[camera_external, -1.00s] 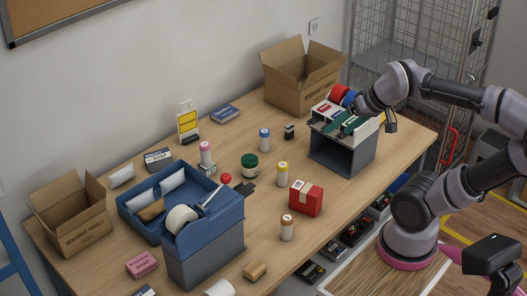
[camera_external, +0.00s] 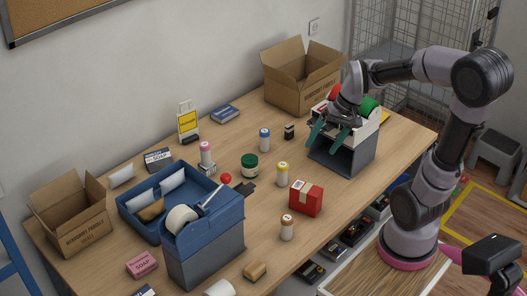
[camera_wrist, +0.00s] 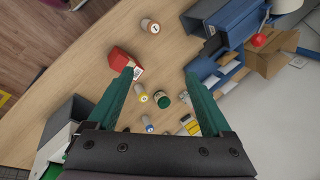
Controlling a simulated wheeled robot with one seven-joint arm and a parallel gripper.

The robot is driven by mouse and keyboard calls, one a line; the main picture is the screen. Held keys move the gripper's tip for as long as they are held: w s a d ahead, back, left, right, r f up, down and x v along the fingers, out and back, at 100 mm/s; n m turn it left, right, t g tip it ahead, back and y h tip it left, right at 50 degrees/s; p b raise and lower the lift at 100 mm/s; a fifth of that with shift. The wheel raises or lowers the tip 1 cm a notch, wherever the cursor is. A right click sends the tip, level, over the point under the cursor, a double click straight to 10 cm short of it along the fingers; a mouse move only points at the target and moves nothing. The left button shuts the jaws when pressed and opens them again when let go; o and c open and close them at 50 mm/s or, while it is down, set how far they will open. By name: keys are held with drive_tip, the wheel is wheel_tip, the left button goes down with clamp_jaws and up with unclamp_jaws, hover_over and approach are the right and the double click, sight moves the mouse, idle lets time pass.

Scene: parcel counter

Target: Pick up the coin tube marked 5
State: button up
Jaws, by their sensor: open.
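Several white tubes with coloured caps stand upright on the table: an orange-capped tube (camera_external: 287,229), a yellow-capped tube (camera_external: 282,175), a blue-capped tube (camera_external: 265,140) and a pink-capped tube (camera_external: 206,154). I cannot read which is marked 5. In the wrist view the orange-capped tube (camera_wrist: 150,26) has a small mark on its top, and the yellow-capped tube (camera_wrist: 142,97) and blue-capped tube (camera_wrist: 147,122) also show. My gripper (camera_external: 323,143) is open with green fingers, empty, above the table by the grey stand, to the right of the tubes. In the wrist view it (camera_wrist: 160,78) points across them.
A red box (camera_external: 306,198) and a green-lidded jar (camera_external: 250,165) stand near the yellow-capped tube. A blue tape dispenser (camera_external: 203,240) and blue tray (camera_external: 130,205) are at left. The grey stand (camera_external: 342,156) is under my arm. Open cartons (camera_external: 300,85) stand at both ends.

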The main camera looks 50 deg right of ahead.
sight(287, 185)
drive_tip(key=w+d+f+m+t+y, duration=0.2)
drive_tip(key=w+d+f+m+t, duration=0.1)
drive_tip(key=f+m, duration=0.4)
drive_tip(key=w+d+f+m+t+y, duration=0.2)
drive_tip(key=w+d+f+m+t, duration=0.2)
drive_tip(key=d+f+m, duration=0.3)
drive_tip(key=w+d+f+m+t+y, duration=0.3)
drive_tip(key=w+d+f+m+t, duration=0.1)
drive_tip(key=f, duration=1)
drive_tip(key=shift+w+d+f+m, duration=0.1)
drive_tip(key=shift+w+d+m, duration=0.35)
drive_tip(key=shift+m, duration=0.3)
drive_tip(key=shift+w+d+f+m, duration=0.1)
drive_tip(key=shift+w+d+m, duration=0.15)
drive_tip(key=shift+d+m, duration=0.4)
drive_tip(key=x, duration=0.5)
drive_tip(key=shift+w+a, duration=0.15)
drive_tip(key=shift+w, duration=0.15)
drive_tip(key=x, duration=0.5)
drive_tip(key=shift+w+r, duration=0.2)
clamp_jaws()
